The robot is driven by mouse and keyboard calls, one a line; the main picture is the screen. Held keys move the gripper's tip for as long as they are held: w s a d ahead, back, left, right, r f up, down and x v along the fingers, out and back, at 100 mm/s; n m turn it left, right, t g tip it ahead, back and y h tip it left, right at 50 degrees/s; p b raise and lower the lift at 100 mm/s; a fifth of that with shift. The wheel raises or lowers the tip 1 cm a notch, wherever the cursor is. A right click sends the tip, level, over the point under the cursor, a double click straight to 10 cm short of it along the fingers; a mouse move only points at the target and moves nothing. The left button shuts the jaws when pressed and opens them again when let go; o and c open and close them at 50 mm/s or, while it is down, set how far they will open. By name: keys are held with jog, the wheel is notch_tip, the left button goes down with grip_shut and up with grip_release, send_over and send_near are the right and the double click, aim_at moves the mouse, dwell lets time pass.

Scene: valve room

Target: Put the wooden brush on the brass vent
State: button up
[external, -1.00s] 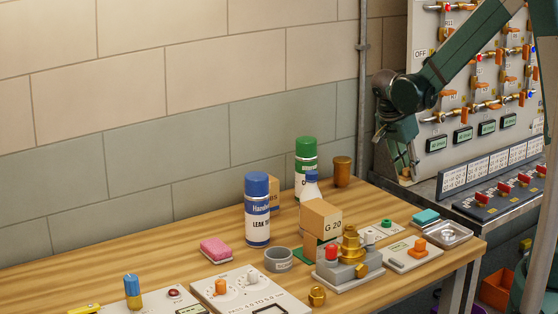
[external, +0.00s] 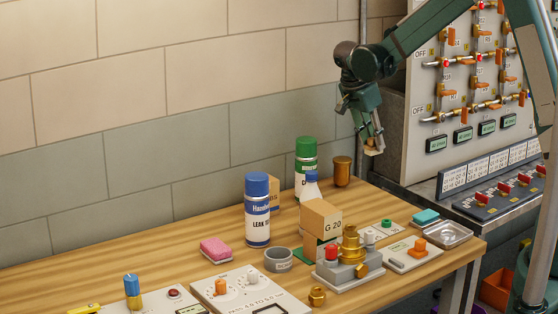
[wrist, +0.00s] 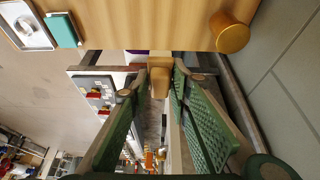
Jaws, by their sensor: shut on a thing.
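My gripper (external: 372,142) hangs above the far right part of the table and is shut on the wooden brush (external: 374,150). In the wrist view the brush (wrist: 160,76) is a small tan block between the green fingers. A stepped brass fitting (external: 351,246) rises from a grey base nearer the front. I cannot tell which brass piece is the vent.
A green-capped can (external: 306,163) and a blue-capped can (external: 257,210) stand left of the brass cylinder. A cardboard box (external: 321,220) stands in front. A teal block (external: 425,217) and metal tray (external: 450,235) lie at the right edge. A valve panel (external: 465,100) stands behind.

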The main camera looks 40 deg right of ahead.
jog(key=w+a+r+p, duration=0.1)
jog(key=w+r+p, duration=0.2)
jog(key=w, duration=1)
jog(key=shift+w+r, duration=0.15)
jog(key=shift+r, duration=0.6)
jog(key=shift+a+f, duration=0.1)
send_near(347, 157)
jog(key=shift+d+f, duration=0.2)
jog(key=shift+d, duration=0.25)
jog(key=shift+d+f, duration=0.25)
jog(key=shift+d, duration=0.15)
jog(key=shift+f, duration=1.85)
jog(key=shift+f, duration=0.2)
jog(key=o, duration=0.9)
